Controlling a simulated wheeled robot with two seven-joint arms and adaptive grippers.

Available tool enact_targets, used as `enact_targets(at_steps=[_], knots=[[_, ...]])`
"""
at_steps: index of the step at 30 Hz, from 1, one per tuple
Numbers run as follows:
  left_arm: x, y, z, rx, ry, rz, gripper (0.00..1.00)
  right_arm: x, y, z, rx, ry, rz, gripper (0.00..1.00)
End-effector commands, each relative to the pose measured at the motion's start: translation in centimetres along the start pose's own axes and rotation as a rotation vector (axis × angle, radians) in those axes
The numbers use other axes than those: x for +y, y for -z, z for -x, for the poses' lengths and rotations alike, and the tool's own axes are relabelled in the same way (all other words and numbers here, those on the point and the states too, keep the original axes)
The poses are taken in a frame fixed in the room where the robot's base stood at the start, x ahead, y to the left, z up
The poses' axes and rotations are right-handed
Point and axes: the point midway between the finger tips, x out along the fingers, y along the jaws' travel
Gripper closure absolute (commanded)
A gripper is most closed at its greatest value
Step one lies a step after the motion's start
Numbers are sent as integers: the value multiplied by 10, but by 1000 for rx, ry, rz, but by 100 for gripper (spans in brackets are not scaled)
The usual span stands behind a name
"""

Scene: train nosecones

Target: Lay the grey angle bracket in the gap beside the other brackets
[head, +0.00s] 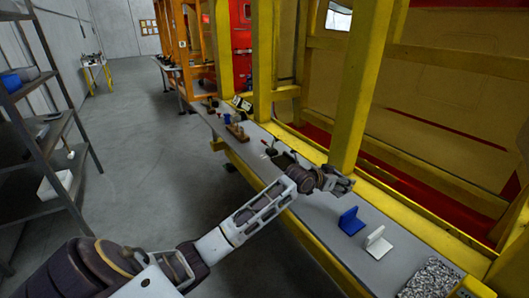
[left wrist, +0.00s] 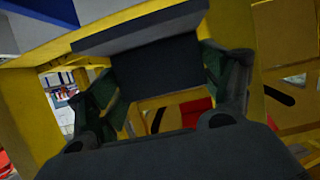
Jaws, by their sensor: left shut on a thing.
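My left gripper (head: 341,183) is over the grey bench top, close to the foot of a yellow post. In the left wrist view its fingers are shut on the grey angle bracket (left wrist: 142,30), which shows a lighter flange and a dark face between them. In the head view the bracket is hard to tell from the gripper. A blue bracket (head: 350,221) stands on the bench in front of the gripper, with a white bracket (head: 378,243) nearer to me and to the right. Both stand upright, a small space apart. My right gripper is not in view.
The yellow post (head: 358,90) rises right behind the gripper, and a yellow rail runs along the bench's far edge. A bin of grey bits (head: 432,278) is at the near right. Small tools and a wooden block (head: 237,132) lie farther left. Bare bench (head: 325,228) shows left of the blue bracket.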

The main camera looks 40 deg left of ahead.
Motion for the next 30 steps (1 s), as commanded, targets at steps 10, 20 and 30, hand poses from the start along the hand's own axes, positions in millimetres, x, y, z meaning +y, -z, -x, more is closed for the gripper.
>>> enact_targets(at_steps=[10,20,30], knots=[[0,0,0,1,0,0,48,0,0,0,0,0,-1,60],[0,-28,-12,-1,0,1,48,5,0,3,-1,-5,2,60],[0,-56,-24,2,0,1,48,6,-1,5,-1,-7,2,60]])
